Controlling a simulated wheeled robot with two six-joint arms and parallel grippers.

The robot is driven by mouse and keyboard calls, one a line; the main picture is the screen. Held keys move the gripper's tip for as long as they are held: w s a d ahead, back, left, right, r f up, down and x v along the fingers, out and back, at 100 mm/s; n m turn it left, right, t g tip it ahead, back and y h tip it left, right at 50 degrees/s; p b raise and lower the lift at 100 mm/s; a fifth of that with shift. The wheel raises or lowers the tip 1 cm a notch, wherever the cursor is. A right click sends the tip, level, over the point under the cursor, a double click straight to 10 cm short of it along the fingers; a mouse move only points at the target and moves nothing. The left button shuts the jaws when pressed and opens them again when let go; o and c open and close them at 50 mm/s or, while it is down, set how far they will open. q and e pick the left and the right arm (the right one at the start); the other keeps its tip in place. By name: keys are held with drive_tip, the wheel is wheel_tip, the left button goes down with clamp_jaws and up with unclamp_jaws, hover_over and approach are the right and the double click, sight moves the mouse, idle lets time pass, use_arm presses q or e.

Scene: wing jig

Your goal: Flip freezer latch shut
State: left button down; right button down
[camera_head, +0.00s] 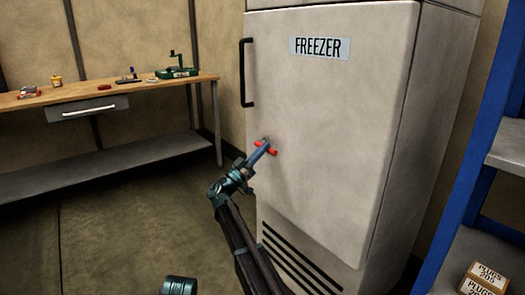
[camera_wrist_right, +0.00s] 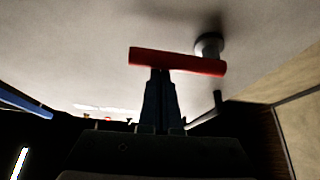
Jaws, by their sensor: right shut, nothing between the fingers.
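The freezer (camera_head: 335,110) stands upright with its door against the cabinet. A red latch bar (camera_head: 273,151) sits low on the left part of the door, partly covered by my right gripper (camera_head: 266,148). In the right wrist view the red latch bar (camera_wrist_right: 185,62) lies nearly level on a grey round pivot (camera_wrist_right: 209,45) near its right end. There the right gripper's fingers (camera_wrist_right: 160,76) are shut and empty, tips at the bar's lower edge, left of its middle. They look close to or touching it; I cannot tell which. My left gripper is not in view.
A black door handle (camera_head: 246,73) stands out above the latch. A wooden workbench (camera_head: 110,92) with tools is at the left. A blue shelf rack (camera_head: 468,150) with boxes (camera_head: 484,279) stands at the right. The floor (camera_head: 120,220) left of the freezer is clear.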

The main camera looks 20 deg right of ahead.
drive_tip(key=shift+r, duration=0.1)
wheel_tip(320, 180, up, 4)
drive_tip(key=p, duration=0.4)
drive_tip(key=b+v, duration=0.5)
drive_tip(key=v, duration=0.5)
drive_tip(key=shift+a+f, duration=0.25)
drive_tip(key=shift+a, duration=0.15)
drive_tip(key=shift+w, duration=0.1)
